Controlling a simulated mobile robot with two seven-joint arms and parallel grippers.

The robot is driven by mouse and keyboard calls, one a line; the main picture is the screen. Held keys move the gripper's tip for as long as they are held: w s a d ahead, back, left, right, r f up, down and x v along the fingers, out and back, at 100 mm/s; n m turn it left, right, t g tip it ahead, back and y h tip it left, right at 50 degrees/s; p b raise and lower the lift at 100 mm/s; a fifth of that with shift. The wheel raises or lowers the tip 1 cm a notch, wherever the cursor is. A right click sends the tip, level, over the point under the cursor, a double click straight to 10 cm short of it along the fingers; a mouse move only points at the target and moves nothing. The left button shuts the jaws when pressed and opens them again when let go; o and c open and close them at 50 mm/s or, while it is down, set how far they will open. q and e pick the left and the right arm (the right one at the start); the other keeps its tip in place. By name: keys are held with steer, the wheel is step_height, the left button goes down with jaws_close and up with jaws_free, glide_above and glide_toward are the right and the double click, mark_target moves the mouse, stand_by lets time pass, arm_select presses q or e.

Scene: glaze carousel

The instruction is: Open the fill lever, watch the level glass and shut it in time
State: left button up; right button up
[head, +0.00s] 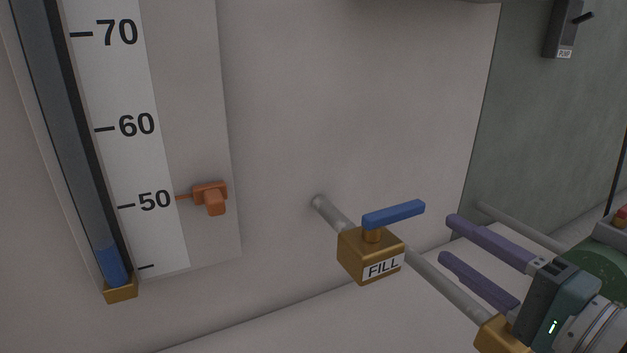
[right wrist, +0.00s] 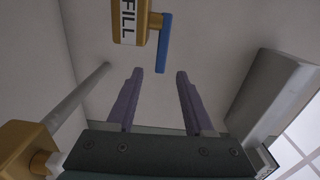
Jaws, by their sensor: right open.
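The blue fill lever (head: 393,214) sits on a brass valve labelled FILL (head: 362,256), turned across its grey pipe. It also shows in the right wrist view (right wrist: 164,44). The level glass (head: 60,130) stands at the left beside a numbered scale; blue liquid (head: 112,266) fills only its bottom, below the 50 mark. An orange pointer (head: 210,197) sits at about 50. My right gripper (head: 444,238) is open and empty, its purple fingers pointing at the lever. In the right wrist view (right wrist: 159,74) the lever's end lies just ahead between the fingertips. My left gripper is not in view.
The grey pipe (head: 445,285) runs from the wall through the valve towards a second brass block (head: 500,337) under my right gripper. A dark switch box (head: 560,30) hangs on the wall at upper right. The wall between scale and valve is clear.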

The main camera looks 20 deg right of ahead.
mark_target(409, 214)
steer(key=shift+m, duration=0.3)
steer(key=w+b, duration=0.1)
steer(key=w, duration=0.1)
steer(key=w+a+b, duration=0.1)
steer(key=w, duration=0.1)
steer(key=shift+a+f, duration=0.1)
steer(key=shift+f, duration=0.1)
steer(key=w+b, duration=0.2)
steer(key=w, duration=0.3)
steer(key=shift+w+r, duration=0.1)
steer(key=shift+r, duration=0.1)
steer(key=shift+w, duration=0.2)
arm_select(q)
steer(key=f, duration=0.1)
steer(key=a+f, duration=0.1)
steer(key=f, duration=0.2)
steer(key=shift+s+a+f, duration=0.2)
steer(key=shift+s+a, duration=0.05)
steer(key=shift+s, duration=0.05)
arm_select(e)
steer(key=shift+a, duration=0.1)
steer(key=shift+c, duration=1.2)
jaws_close()
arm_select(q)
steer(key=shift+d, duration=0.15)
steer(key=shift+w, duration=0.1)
